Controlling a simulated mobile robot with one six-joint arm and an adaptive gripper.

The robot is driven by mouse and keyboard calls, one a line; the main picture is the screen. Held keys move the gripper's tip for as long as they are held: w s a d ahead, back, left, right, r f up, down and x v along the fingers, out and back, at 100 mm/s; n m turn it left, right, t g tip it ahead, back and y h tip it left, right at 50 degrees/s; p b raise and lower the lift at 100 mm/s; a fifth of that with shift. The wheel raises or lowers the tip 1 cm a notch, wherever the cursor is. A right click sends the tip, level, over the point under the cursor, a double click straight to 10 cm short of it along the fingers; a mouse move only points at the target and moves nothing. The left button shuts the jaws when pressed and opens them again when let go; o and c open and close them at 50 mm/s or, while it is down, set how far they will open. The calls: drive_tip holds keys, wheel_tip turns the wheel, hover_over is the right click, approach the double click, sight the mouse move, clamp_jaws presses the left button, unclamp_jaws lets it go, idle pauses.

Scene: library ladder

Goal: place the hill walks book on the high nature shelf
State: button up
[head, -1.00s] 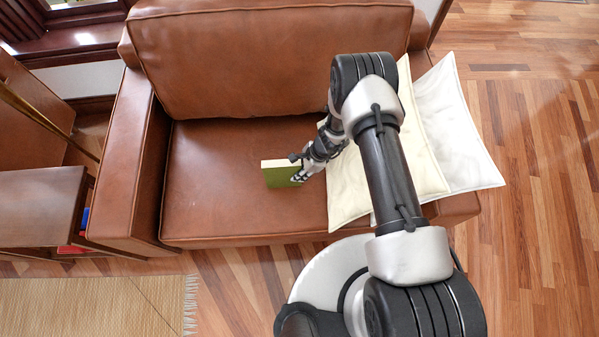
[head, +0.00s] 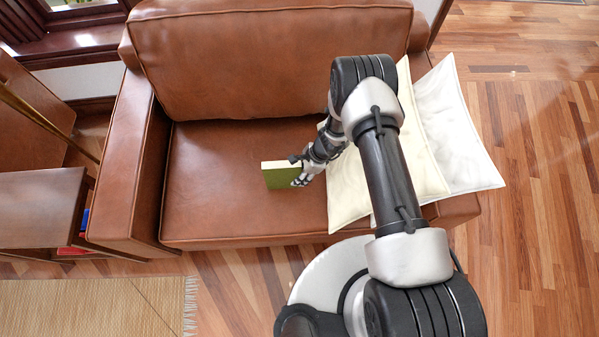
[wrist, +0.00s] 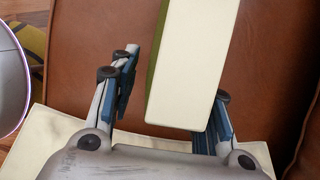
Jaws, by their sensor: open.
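A green book with cream page edges (head: 281,175) stands on the brown leather armchair seat (head: 215,200); its title cannot be read. My gripper (head: 301,172) is at the right end of the book, with the jaws open. In the wrist view the book (wrist: 195,62) reaches between the two fingers of my gripper (wrist: 170,95). The right finger is close against the book's side, and whether it touches is unclear. A gap shows between the left finger and the book. The high nature shelf is not in view.
A cream cushion (head: 425,165) and a white cushion (head: 468,140) lean at the armchair's right side, close to my arm. The left armrest (head: 125,170) rises beside the seat. A dark wooden unit (head: 40,205) stands at left, and a woven rug (head: 90,305) lies in front.

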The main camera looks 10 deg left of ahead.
drive_tip(key=p+v, duration=0.4)
drive_tip(key=v, duration=0.8)
